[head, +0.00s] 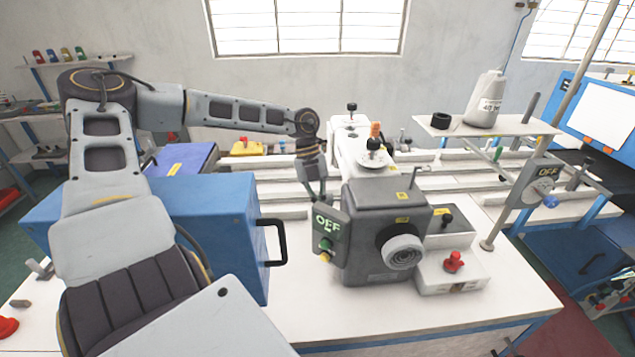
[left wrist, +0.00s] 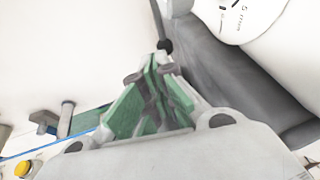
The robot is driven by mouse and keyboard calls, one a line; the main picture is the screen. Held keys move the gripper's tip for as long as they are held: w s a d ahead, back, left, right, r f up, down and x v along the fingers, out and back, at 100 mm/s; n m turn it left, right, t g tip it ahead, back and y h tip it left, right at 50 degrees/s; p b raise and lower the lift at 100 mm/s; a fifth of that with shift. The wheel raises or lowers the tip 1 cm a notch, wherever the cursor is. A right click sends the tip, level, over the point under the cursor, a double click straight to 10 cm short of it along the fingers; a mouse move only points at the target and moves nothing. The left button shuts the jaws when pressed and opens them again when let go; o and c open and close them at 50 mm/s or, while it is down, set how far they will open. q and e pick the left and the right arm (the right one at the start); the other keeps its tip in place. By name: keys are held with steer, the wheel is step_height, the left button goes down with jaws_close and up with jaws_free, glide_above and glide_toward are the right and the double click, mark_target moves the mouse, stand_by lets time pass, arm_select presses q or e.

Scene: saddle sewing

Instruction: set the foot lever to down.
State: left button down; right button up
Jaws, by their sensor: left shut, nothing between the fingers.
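The sewing machine, with its grey front housing (head: 385,225) and white arm (head: 350,155), stands on the white table. No foot lever is clear in the head view. My right gripper is not in view.
A blue box (head: 215,230) with a black handle stands left of the machine. A thread cone (head: 485,100) stands on a raised white shelf at right. A red knob (head: 453,262) sits on a white block. The table front is clear.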

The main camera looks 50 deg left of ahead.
arm_select(q)
steer(key=shift+v, duration=1.5)
